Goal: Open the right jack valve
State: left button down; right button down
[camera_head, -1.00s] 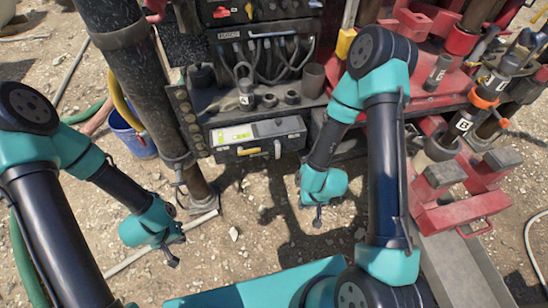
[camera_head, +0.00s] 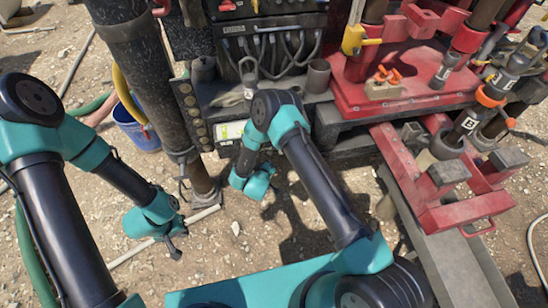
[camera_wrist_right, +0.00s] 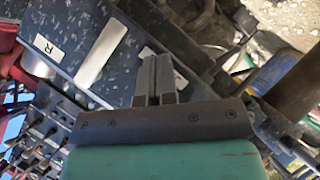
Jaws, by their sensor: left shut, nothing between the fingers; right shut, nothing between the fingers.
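The right wrist view shows a dark speckled panel (camera_wrist_right: 117,82) with a pale lever (camera_wrist_right: 103,51) and a white label marked R (camera_wrist_right: 47,46) beside it. I cannot tell for sure that this lever is the right jack valve. My right gripper (camera_wrist_right: 155,60) is shut and empty, just right of the lever; contact cannot be judged. Another white label is partly hidden behind its fingers. In the head view, the valve box (camera_head: 229,131) is mostly hidden by my right arm, and the right fingers are not clearly seen. My left gripper (camera_head: 175,251) is shut and empty above the gravel.
A row of levers and hoses (camera_head: 268,45) stands behind the box. A thick dark post (camera_head: 160,90) and a blue bucket (camera_head: 138,127) are at the left. Red machinery (camera_head: 425,85) with pipes fills the right. Open gravel (camera_head: 225,240) lies in front.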

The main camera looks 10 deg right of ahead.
jog(key=s+a+n+h, duration=0.2)
jog(key=s+a+h, duration=0.1)
jog(key=a+h, duration=0.4)
jog(key=shift+a+f+n+t+h, duration=0.25)
jog(key=shift+f+n+t+h, duration=0.05)
jog(key=shift+f+n, duration=0.1)
jog(key=s+d+x, duration=0.2)
jog(key=x, duration=1)
jog(key=shift+w+d, duration=0.25)
jog(key=shift+w, duration=0.05)
